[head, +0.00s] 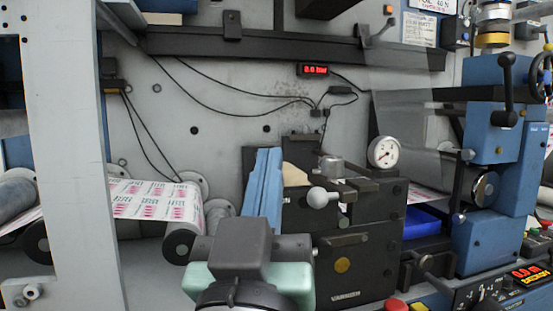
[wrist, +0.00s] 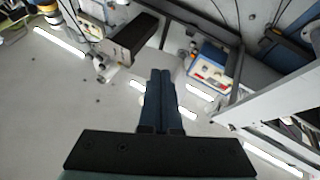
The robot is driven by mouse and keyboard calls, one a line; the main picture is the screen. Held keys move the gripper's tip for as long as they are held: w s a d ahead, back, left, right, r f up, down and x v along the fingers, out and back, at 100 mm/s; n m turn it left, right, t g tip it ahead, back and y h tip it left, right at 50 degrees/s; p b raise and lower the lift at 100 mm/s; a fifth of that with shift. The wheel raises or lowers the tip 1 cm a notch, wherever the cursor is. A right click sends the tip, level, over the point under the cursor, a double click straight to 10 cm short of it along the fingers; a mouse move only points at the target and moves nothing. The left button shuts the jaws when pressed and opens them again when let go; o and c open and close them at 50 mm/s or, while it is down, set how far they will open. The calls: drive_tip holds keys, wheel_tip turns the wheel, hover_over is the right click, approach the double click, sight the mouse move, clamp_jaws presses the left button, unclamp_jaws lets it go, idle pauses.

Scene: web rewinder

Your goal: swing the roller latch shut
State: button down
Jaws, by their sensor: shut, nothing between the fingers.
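My gripper (head: 265,153) points upward in the lower middle of the head view, its two long blue fingers together and empty. In the wrist view its fingers (wrist: 160,74) also lie side by side with nothing between them. Just right of it in the head view, a dark machine block (head: 350,262) carries a lever with a pale ball knob (head: 318,197). The fingers appear apart from the knob; depth is hard to judge. Another handle with a black ball (head: 507,118) is on the blue unit at the right. I cannot tell for certain which part is the roller latch.
A printed web (head: 150,199) runs over a roller at the left, behind a pale upright post (head: 75,150). A pressure gauge (head: 384,152) stands above the dark block. A blue tray (head: 421,222) is at its right. A dark rail (head: 270,44) crosses overhead.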

drive_tip(key=w+a+f+n+g+h+p, duration=0.35)
drive_tip(key=w+a+g+p, duration=0.3)
drive_tip(key=p, duration=0.95)
drive_tip(key=s+a+r+n+g+h+p, duration=0.1)
drive_tip(key=s+n+g+h+p, duration=0.3)
drive_tip(key=s+p, duration=0.5)
drive_tip(key=shift+s+a+n+h+p, duration=0.25)
drive_tip(key=shift+n+h+p, duration=0.2)
drive_tip(key=shift+p, duration=3.85)
drive_tip(key=shift+r, duration=0.1)
drive_tip(key=s+d+p+x, duration=0.1)
drive_tip(key=p+x, duration=0.3)
drive_tip(key=x, duration=0.9)
drive_tip(key=shift+s+d+f+p, duration=0.3)
drive_tip(key=shift+s+d, duration=0.1)
drive_tip(key=shift+d, duration=0.2)
